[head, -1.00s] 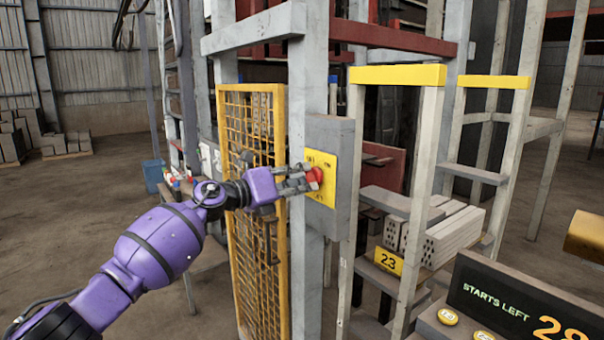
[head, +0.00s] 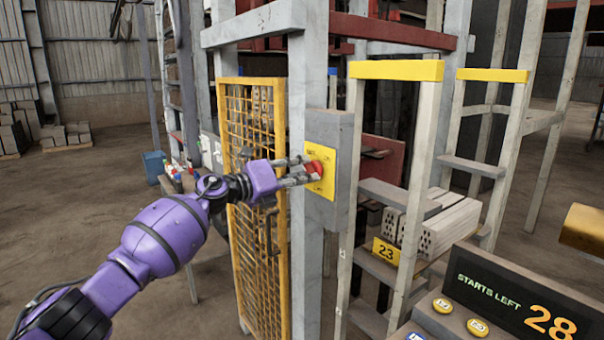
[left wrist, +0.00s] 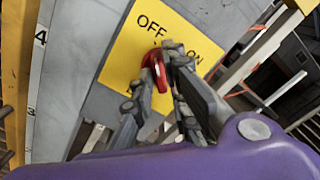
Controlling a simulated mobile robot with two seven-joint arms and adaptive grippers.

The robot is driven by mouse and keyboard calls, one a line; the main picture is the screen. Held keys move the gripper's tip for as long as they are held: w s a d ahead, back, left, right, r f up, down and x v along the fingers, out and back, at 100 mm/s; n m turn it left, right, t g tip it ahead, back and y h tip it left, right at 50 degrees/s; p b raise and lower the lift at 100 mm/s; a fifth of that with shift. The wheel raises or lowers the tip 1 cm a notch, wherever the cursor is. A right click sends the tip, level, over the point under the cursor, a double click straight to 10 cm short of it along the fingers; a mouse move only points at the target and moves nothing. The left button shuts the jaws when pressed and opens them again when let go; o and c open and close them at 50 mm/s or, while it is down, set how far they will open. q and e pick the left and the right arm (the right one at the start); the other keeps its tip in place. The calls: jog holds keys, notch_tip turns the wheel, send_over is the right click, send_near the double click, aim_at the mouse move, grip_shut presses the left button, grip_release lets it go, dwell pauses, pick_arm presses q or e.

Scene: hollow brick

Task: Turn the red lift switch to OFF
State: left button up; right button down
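The red lift switch (head: 315,169) sits on a yellow plate (head: 327,188) on a grey box fixed to the frame post. In the left wrist view the red switch (left wrist: 158,72) stands below the plate's OFF and ON labels; which one it points at is hard to tell. My left gripper (head: 305,171) is at the switch. Its two fingers (left wrist: 158,78) lie on either side of the red handle, close against it, and hide part of it. My right gripper is not in view.
A yellow mesh gate (head: 252,200) stands left of the post. Right of it are a yellow-topped frame (head: 395,70), hollow bricks (head: 448,228) on a shelf with a 23 tag (head: 386,251), and a STARTS LEFT display (head: 515,305) reading 28.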

pick_arm(q)
jog(key=shift+o, duration=0.9)
jog(key=v, duration=1.2)
